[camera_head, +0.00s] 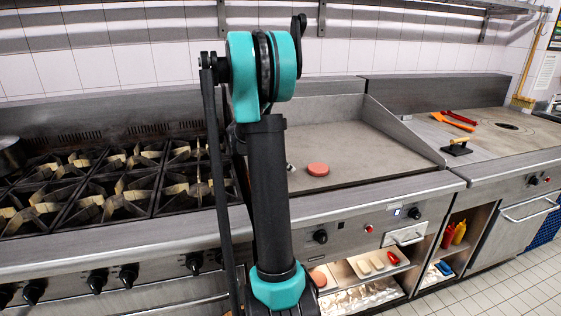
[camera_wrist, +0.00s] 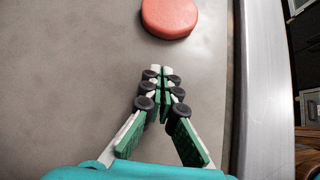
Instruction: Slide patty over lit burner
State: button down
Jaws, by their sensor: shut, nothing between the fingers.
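A round pinkish-red patty (camera_head: 318,169) lies flat on the grey griddle plate (camera_head: 350,150). In the wrist view the patty (camera_wrist: 169,17) is at the top edge, partly cut off. My gripper (camera_wrist: 161,72) is shut and empty over the griddle surface, with its fingertips just short of the patty and a small gap between them. In the head view my arm hides most of the gripper. The griddle's front panel has a small lit white-blue indicator (camera_head: 396,212) and a red one (camera_head: 369,228). I cannot make out any flame.
An open-grate range (camera_head: 110,190) stands left of the griddle, with a pot (camera_head: 12,153) at its far left. A raised metal guard (camera_head: 405,132) closes the griddle's right side. Beyond it lie an orange spatula (camera_head: 452,122), red tongs (camera_head: 461,117) and a black press (camera_head: 457,148).

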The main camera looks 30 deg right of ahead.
jog(key=d, duration=0.2)
jog(key=s+d+f, duration=0.1)
jog(key=shift+d+f, duration=0.1)
jog(key=shift+d, duration=0.25)
jog(key=shift+s+d, duration=0.15)
jog(key=shift+d, duration=0.55)
jog(key=s+d, duration=0.2)
jog(key=d, duration=0.7)
jog(key=s+d, duration=0.2)
jog(key=d, duration=0.7)
jog(key=s+d, duration=0.2)
jog(key=d, duration=0.6)
jog(key=shift+d, duration=0.4)
jog(key=a, duration=0.2)
jog(key=w+a, duration=0.1)
jog(key=a, duration=0.1)
jog(key=shift+a, duration=0.25)
jog(key=v, duration=0.9)
jog(key=shift+r, duration=0.35)
